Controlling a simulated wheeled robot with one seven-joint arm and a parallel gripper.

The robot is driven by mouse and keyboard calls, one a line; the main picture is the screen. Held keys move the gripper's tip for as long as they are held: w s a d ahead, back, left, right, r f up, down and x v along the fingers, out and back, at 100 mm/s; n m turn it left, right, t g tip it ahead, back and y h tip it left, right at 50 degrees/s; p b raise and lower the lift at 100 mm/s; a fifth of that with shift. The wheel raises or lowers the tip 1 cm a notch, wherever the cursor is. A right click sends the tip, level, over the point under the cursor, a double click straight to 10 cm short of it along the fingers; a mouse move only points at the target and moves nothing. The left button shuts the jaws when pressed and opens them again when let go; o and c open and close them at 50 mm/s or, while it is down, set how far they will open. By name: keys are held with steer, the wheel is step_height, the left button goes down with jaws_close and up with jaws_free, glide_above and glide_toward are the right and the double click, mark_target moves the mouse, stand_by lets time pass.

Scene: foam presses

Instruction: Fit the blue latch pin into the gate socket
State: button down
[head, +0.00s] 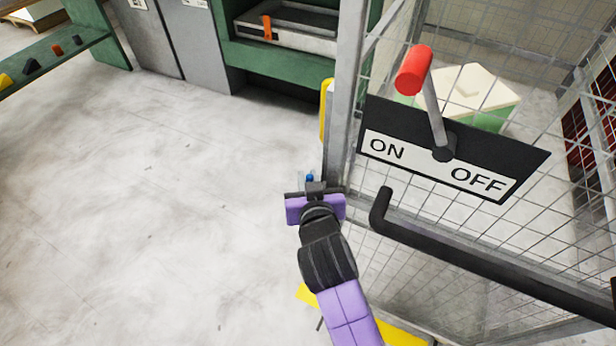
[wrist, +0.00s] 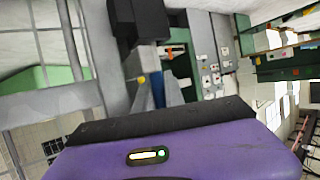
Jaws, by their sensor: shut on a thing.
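My gripper (head: 314,188) is at the gate's left upright, in the lower middle of the head view. It is shut on the blue latch pin (head: 310,177), and only a small blue end shows past the fingers. In the wrist view a strip of the blue pin (wrist: 158,90) shows below a dark finger. The grey gate post (head: 343,110) rises just beyond and to the right of my gripper. I cannot make out the gate socket, nor whether the pin touches it; my gripper and the post cover that area.
A yellow bar (head: 326,108) is on the post's left side. To the right are the mesh gate, a black handle (head: 480,250) and an ON/OFF plate (head: 455,150) with a red-knobbed lever (head: 414,70). Green shelving (head: 270,60) stands behind. The floor (head: 150,200) at left is clear.

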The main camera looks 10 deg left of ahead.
steer(key=c, duration=1.7)
jaws_free()
steer(key=v, duration=1.2)
steer(key=shift+b, duration=0.35)
steer(key=shift+s+d, duration=0.1)
steer(key=s+d+f, duration=0.4)
steer(key=s+d, duration=0.3)
steer(key=s+d+f, duration=0.3)
steer(key=s+d, duration=0.3)
steer(key=d, duration=0.1)
steer(key=s+d+r+m+t+h, duration=0.1)
steer(key=s+d+r, duration=0.2)
steer(key=s, duration=0.5)
steer(key=s+d+r+m+h, duration=0.1)
steer(key=s+d+r+h, duration=0.1)
steer(key=s+d, duration=0.3)
steer(key=s+r, duration=0.1)
steer(key=s, duration=0.2)
steer(key=shift+m+t, duration=0.4)
